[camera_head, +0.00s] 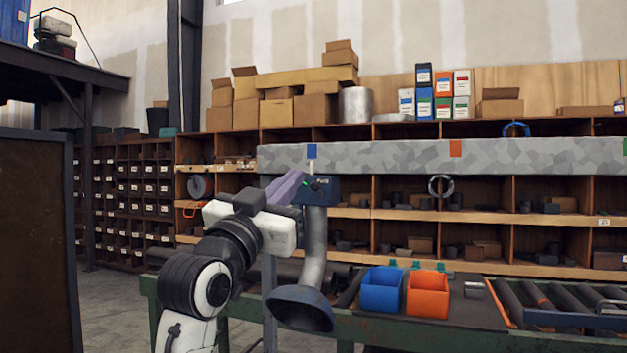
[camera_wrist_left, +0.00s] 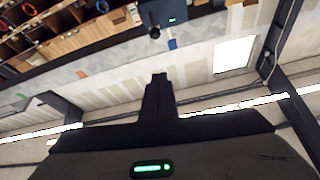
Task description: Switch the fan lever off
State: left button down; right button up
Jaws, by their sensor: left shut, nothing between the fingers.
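A dark blue switch box (camera_head: 324,194) with a white label sits at the top of a grey vertical pipe (camera_head: 314,248). A small dark lever knob with a green spot (camera_head: 313,185) shows at the box's left side. In the left wrist view the box (camera_wrist_left: 168,10) is at the top, with a round dark knob (camera_wrist_left: 154,32) below it. My left gripper (camera_head: 299,176) is shut and empty, just left of the knob in the head view. In the left wrist view its closed fingers (camera_wrist_left: 159,78) point toward the knob, with a visible gap. The lever's exact position is hard to tell. My right gripper is not in view.
A green bench (camera_head: 390,332) carries a blue bin (camera_head: 382,290), an orange bin (camera_head: 427,295) and rollers. A grey patterned beam (camera_head: 400,155) runs behind the box, before wooden shelves.

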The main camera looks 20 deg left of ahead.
aim_at(318, 191)
pick_arm(q)
jog(key=a+p+x, duration=0.1)
jog(key=p+x, duration=0.2)
jog(key=x, duration=0.6)
jog(key=shift+w+d+f, duration=0.1)
jog(key=shift+w+f, duration=0.15)
jog(key=shift+f, duration=0.4)
jog(key=shift+w+d+f, duration=0.1)
jog(key=shift+w+f, duration=0.2)
jog(key=shift+f, duration=0.3)
jog(key=shift+w+f, duration=0.25)
jog(key=shift+f, duration=0.4)
jog(key=shift+f, duration=0.1)
jog(key=shift+f+t+b, duration=0.2)
jog(key=shift+t+b, duration=0.1)
jog(key=shift+b, duration=0.2)
